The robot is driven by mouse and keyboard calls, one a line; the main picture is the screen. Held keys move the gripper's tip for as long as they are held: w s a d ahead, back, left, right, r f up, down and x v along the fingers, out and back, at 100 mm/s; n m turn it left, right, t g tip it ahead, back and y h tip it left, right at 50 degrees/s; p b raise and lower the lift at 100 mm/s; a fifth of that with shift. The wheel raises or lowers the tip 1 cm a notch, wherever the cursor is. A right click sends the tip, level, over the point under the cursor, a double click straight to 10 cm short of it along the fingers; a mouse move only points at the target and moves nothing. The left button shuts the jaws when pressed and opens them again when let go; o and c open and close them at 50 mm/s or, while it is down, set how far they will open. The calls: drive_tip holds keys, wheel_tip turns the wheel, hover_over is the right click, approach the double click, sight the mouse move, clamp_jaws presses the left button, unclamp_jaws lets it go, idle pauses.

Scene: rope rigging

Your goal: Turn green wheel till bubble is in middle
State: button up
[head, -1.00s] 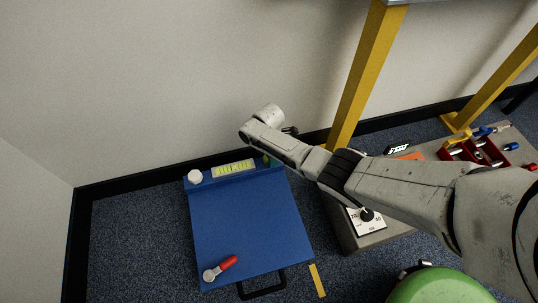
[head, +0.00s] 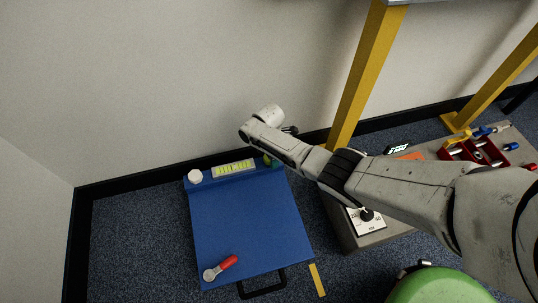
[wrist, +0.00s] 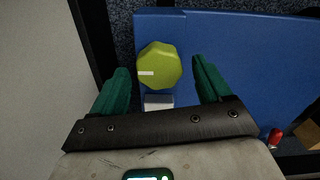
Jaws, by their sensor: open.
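The green wheel (wrist: 160,64) is a yellow-green faceted knob with a white mark pointing left in the wrist view. It sits near a corner of the blue board (head: 245,225). My gripper (wrist: 161,70) is open, with one dark green finger on each side of the wheel and visible gaps between. In the head view my arm hides most of the gripper and wheel; only a green patch (head: 268,161) shows at the board's back right corner. The yellow-green level vial (head: 233,169) lies left of it; its bubble is too small to place.
A white knob (head: 195,176) stands at the board's back left corner. A red-handled lever (head: 221,267) lies near its front. A grey bench with a dial (head: 367,218) and a red tray is at the right, beside a yellow post (head: 360,75). The wall is close behind.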

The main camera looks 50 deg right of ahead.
wheel_tip(320, 180, up, 10)
drive_tip(key=p, duration=0.6)
drive_tip(key=shift+r, duration=0.25)
drive_tip(key=s+a+r+m+t+y, duration=0.1)
drive_tip(key=s+a+m, duration=0.2)
drive_tip(key=a, duration=0.6)
drive_tip(key=s+a+r+m+y, duration=0.15)
drive_tip(key=s+a, duration=0.25)
drive_tip(key=a, duration=0.5)
drive_tip(key=s+a+r+m+h, duration=0.1)
drive_tip(key=s+r+m, duration=0.35)
drive_tip(key=s, duration=0.45)
drive_tip(key=s+d+r+m+h, duration=0.1)
drive_tip(key=s+d+r+m, duration=0.15)
drive_tip(key=s, duration=0.25)
drive_tip(key=s+d+r+m+h, duration=0.1)
drive_tip(key=s+d+r+m, duration=0.1)
drive_tip(key=s+r+m, duration=0.3)
wheel_tip(320, 180, up, 28)
drive_tip(key=n+p, duration=0.2)
drive_tip(key=p, duration=2.8)
drive_tip(key=shift+s+n, duration=0.2)
drive_tip(key=shift+n, duration=0.15)
